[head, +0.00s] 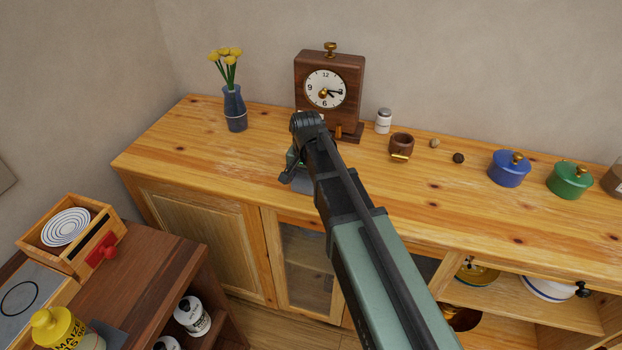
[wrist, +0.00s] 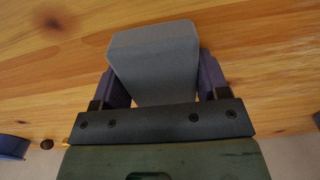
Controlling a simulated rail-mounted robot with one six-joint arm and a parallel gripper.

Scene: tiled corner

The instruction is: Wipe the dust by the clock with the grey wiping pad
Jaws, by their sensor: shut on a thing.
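The wooden clock (head: 328,92) stands upright at the back of the cabinet top, against the wall. My gripper (wrist: 163,78) is shut on the grey wiping pad (wrist: 155,52), with one finger on each side. In the head view the pad (head: 304,184) shows only in part, beside my arm near the cabinet's front edge, in front of the clock. In the wrist view the pad is over the wood; I cannot tell whether it touches it. I cannot make out any dust; my arm hides part of the wood before the clock.
A vase with yellow flowers (head: 234,108) stands left of the clock. A white jar (head: 383,121), a wooden cup (head: 401,145), a blue pot (head: 508,168) and a green pot (head: 569,180) stand to the right. The cabinet top (head: 190,150) is clear at left.

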